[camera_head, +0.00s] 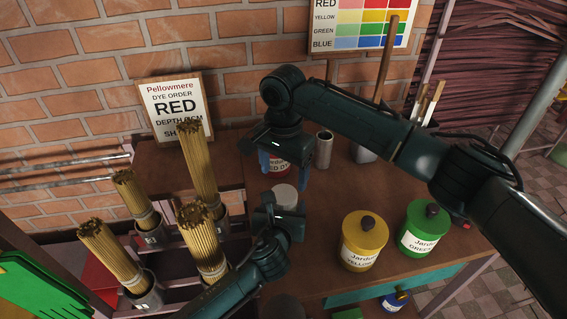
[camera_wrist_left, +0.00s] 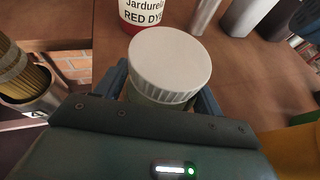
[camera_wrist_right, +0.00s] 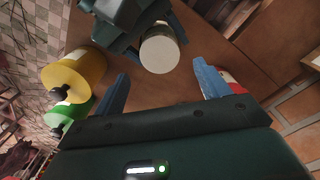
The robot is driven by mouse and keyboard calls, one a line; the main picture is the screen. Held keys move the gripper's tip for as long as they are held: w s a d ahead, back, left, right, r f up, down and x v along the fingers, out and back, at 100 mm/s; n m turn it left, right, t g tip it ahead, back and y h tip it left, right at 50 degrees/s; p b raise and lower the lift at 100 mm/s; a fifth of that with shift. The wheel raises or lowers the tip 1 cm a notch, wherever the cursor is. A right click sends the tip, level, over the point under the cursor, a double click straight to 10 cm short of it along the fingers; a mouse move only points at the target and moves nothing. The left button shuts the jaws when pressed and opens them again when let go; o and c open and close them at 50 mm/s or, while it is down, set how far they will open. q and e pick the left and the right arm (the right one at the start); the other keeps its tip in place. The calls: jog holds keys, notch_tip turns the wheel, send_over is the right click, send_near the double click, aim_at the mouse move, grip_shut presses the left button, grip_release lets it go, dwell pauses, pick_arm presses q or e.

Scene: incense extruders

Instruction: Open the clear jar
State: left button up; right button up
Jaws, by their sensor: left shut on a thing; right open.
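The clear jar has a round white ribbed lid (camera_head: 285,195) and stands on the brown table; the lid shows large in the left wrist view (camera_wrist_left: 170,65). My left gripper (camera_head: 282,212) is shut on the jar, its blue fingers on either side just below the lid, and it hides most of the body. The lid is on the jar. My right gripper (camera_head: 284,172) is open and empty, above and behind the jar. In the right wrist view the lid (camera_wrist_right: 160,54) lies between and beyond its spread fingers (camera_wrist_right: 161,88), apart from them.
A red dye jar (camera_wrist_left: 143,14) stands close behind the clear jar, near my right fingers. A metal cylinder (camera_head: 323,150) is right of it. Yellow (camera_head: 364,241) and green (camera_head: 424,229) dye jars stand to the right. Incense bundles (camera_head: 205,245) in metal cups stand left.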

aim_at(284, 194)
notch_tip(284, 194, down, 6)
jog(key=shift+f, duration=0.1)
dwell(0.4)
jog(key=c, duration=1)
jog(key=n, duration=0.6)
jog(key=shift+n, duration=0.3)
jog(key=n, duration=0.7)
jog(key=o, duration=1.1)
jog(key=shift+c, duration=0.2)
